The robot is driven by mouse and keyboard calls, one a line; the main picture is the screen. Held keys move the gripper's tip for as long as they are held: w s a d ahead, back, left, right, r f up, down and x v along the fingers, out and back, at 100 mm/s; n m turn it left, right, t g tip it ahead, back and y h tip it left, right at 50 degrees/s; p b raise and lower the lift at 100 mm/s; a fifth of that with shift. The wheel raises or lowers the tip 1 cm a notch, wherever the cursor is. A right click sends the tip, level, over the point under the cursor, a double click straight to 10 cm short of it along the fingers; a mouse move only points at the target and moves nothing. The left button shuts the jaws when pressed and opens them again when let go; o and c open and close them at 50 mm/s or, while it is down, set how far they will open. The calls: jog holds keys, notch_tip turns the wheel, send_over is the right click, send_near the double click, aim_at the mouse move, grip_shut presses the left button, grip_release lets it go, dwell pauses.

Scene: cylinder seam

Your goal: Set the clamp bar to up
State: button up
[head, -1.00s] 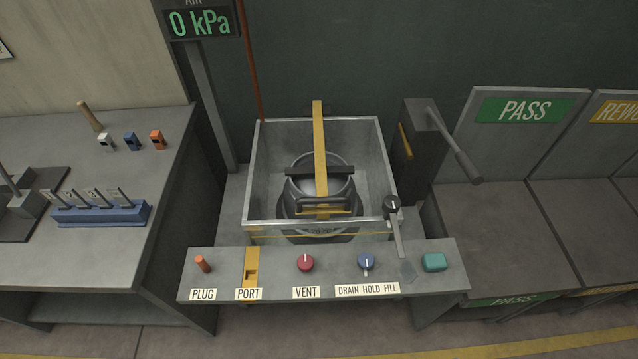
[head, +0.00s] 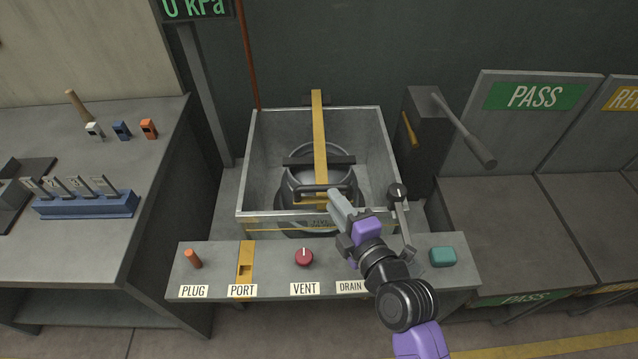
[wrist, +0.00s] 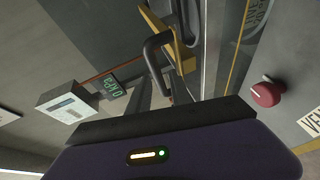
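The clamp bar (head: 320,150) is a long yellow bar running from the tank's back rim forward over the dark cylinder (head: 293,190). It looks lowered over the cylinder. In the wrist view its yellow end (wrist: 181,50) shows with a dark curved handle (wrist: 153,48). My gripper (head: 337,203) is at the tank's front rim, just right of and nearer than the bar's front end.
The open tank (head: 242,175) surrounds the cylinder. The front panel carries an orange plug (head: 192,258), a red vent knob (head: 304,257) and a teal button (head: 443,257). A black-knobbed lever (head: 398,192) stands close right of my gripper. A grey lever (head: 465,132) juts out farther right.

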aim_at(318, 181)
jog(key=shift+n, duration=0.3)
jog(key=x, duration=0.3)
jog(key=p+x, duration=0.1)
jog(key=x, duration=0.4)
jog(key=shift+w+a+r, duration=0.2)
jog(key=shift+w+a, duration=0.05)
jog(key=shift+a, duration=0.05)
grip_shut()
dwell(1.0)
